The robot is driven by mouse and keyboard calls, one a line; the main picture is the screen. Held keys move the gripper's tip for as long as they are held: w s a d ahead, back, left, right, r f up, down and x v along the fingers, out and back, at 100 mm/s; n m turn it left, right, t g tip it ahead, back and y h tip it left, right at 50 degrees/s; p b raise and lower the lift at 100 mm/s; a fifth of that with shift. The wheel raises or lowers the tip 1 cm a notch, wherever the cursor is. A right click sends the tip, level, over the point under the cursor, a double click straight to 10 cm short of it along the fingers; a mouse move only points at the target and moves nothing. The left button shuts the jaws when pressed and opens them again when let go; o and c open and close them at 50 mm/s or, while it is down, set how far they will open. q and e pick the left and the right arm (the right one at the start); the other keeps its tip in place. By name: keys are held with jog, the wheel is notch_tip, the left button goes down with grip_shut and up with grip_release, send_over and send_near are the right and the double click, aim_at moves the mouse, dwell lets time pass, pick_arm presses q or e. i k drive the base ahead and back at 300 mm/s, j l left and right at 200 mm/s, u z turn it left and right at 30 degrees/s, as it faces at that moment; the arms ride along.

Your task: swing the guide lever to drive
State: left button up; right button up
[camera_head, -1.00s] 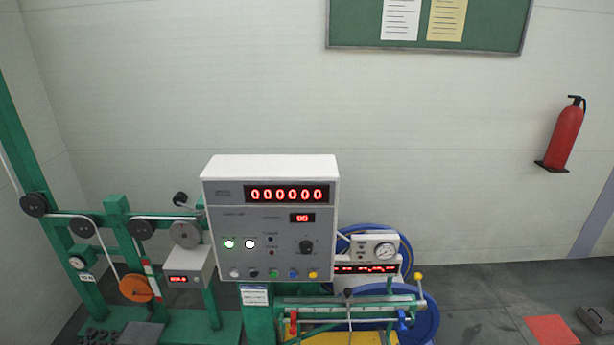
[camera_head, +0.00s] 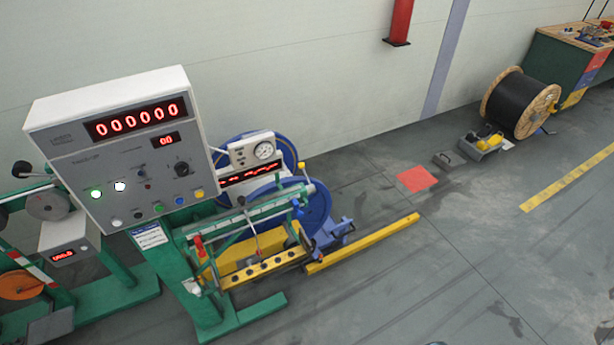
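The take-up stand with its traverse guide bar (camera_head: 265,212) is at the lower left of the head view, below and right of the control box. Several small levers show on it: a red handle (camera_head: 199,246) at the bar's left, a blue handle (camera_head: 297,209) at its right, a yellow knob (camera_head: 302,166) at the right end and a thin rod with a dark knob (camera_head: 241,201) in the middle. I cannot tell which is the guide lever or where drive is marked. Neither gripper is in view.
The white control box (camera_head: 118,145) shows red zeros and lit buttons. A blue reel (camera_head: 318,220) stands behind the bar. A yellow floor rail (camera_head: 365,243) runs right of the stand. A red floor patch (camera_head: 417,179) and a cable drum (camera_head: 518,105) are farther right. The front floor looks open.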

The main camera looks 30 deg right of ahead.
aim_at(311, 188)
jog(key=i+l+u, duration=0.1)
jog(key=l+u, duration=0.25)
jog(key=l, duration=0.55)
jog(key=l+u, duration=0.35)
jog(key=l, duration=0.55)
jog(key=k+l+u, duration=0.15)
jog(key=l+u, duration=0.2)
jog(key=l, duration=0.55)
